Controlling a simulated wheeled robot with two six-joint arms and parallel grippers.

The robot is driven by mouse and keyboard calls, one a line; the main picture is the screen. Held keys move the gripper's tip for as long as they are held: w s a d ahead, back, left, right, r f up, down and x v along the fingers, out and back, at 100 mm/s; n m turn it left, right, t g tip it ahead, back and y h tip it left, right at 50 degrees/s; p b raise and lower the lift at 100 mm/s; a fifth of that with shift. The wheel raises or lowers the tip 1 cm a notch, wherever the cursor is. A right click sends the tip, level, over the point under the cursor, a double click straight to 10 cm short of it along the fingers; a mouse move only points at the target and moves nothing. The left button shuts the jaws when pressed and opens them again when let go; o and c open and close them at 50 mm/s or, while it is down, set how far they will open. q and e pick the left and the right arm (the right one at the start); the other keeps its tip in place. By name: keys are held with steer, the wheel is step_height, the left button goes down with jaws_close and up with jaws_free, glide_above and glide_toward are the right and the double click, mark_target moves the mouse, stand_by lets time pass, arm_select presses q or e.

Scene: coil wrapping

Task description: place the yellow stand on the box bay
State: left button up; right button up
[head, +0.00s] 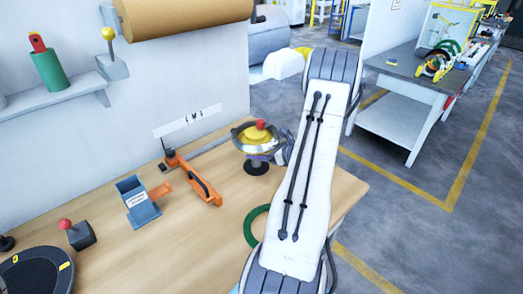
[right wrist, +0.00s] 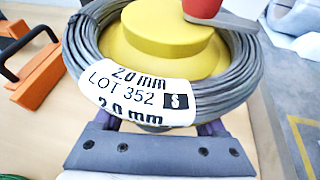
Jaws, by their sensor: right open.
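The yellow stand (head: 246,133) has a round yellow top and a red knob (head: 261,124). It is on the wooden bench, with a grey wire coil (head: 240,143) around it. In the right wrist view the yellow stand (right wrist: 155,40) fills the coil (right wrist: 85,50), whose white label reads 2.0 mm, LOT 352, S. My right gripper (head: 279,157) is at the stand's near right side. In the right wrist view its open fingers (right wrist: 160,128) reach under the coil and their tips are hidden. I cannot pick out the box bay with certainty. My left gripper is not in view.
An orange tool (head: 197,180), a blue-grey holder (head: 140,203) and a red-knobbed block (head: 78,235) stand left on the bench. A dark round plate (head: 35,275) is at front left. A green ring (head: 250,228) lies beside my right arm. Another table (head: 405,85) stands across the aisle.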

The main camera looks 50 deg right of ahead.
steer(key=b+v, duration=0.1)
steer(key=v, duration=1.1)
steer(key=shift+b, duration=0.35)
steer(key=shift+a, duration=0.1)
